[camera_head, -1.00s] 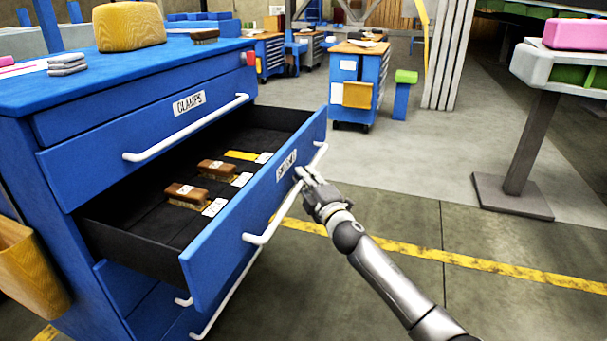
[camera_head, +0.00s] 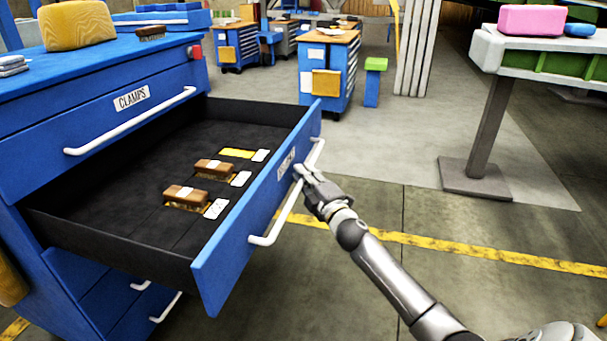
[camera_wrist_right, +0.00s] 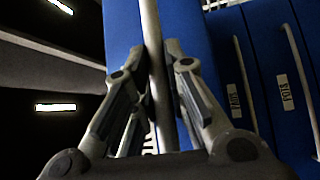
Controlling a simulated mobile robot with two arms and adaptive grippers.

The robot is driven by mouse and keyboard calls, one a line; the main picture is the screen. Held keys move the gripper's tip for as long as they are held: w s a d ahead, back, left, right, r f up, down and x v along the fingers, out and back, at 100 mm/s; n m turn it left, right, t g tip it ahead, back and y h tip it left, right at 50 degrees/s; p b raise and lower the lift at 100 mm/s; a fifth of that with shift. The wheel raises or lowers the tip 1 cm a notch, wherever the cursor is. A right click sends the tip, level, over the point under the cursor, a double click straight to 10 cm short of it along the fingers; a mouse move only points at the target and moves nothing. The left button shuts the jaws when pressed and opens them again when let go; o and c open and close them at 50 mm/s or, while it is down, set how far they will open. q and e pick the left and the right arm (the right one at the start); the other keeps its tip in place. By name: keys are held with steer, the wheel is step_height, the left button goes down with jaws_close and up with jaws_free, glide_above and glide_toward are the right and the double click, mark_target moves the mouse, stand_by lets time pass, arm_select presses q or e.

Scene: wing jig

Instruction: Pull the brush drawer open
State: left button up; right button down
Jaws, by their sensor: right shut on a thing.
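The brush drawer (camera_head: 262,205) stands well out of the blue cabinet (camera_head: 20,190), below the drawer labelled CLAMPS. Its front carries a label and a white bar handle (camera_head: 275,222). Inside on the dark liner lie two brown brushes (camera_head: 186,195) with white tags and a yellow outlined spot with no brush on it. My right gripper (camera_head: 308,178) is shut on the handle at its middle. In the right wrist view the handle (camera_wrist_right: 152,45) runs between the two fingers (camera_wrist_right: 158,85). My left gripper is not in view.
A yellow sponge-like block (camera_head: 75,25) and a brown brush (camera_head: 150,33) sit on the cabinet top. A table with a pink block (camera_head: 531,20) stands at right. Open floor with a yellow stripe (camera_head: 480,253) lies in front of the drawer.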

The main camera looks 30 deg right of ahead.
steer(key=shift+f, duration=0.1)
steer(key=c, duration=1.7)
jaws_free()
steer(key=s, duration=0.4)
steer(key=s+f, duration=0.1)
steer(key=s, duration=0.3)
steer(key=s+a, duration=0.1)
steer(key=s, duration=0.3)
steer(key=shift+f, duration=0.3)
steer(key=shift+f, duration=0.1)
